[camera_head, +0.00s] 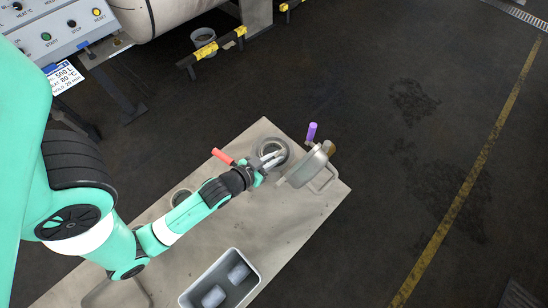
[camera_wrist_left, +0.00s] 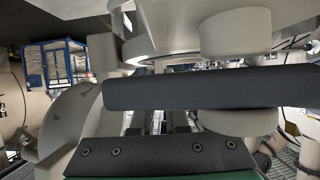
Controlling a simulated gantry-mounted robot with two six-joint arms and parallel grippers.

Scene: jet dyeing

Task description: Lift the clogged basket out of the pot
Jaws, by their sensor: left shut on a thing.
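The pot (camera_head: 285,146) stands at the far right part of the pale bench, its round dark mouth facing up. A round metal lid (camera_head: 303,172) with a purple handle (camera_head: 312,131) stands open beside it on the right. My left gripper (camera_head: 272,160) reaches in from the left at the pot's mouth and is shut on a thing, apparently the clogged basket. The basket itself is mostly hidden in the head view. In the left wrist view, a dark finger crosses in front of a pale grey rounded part (camera_wrist_left: 235,32). My right gripper is out of view.
A red handle (camera_head: 222,156) sticks out left of the pot, close to my gripper. A grey tray (camera_head: 256,272) with two grey cylinders stands at the bench's front. The bench (camera_head: 285,235) is clear between tray and pot. A control panel and large machine stand behind.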

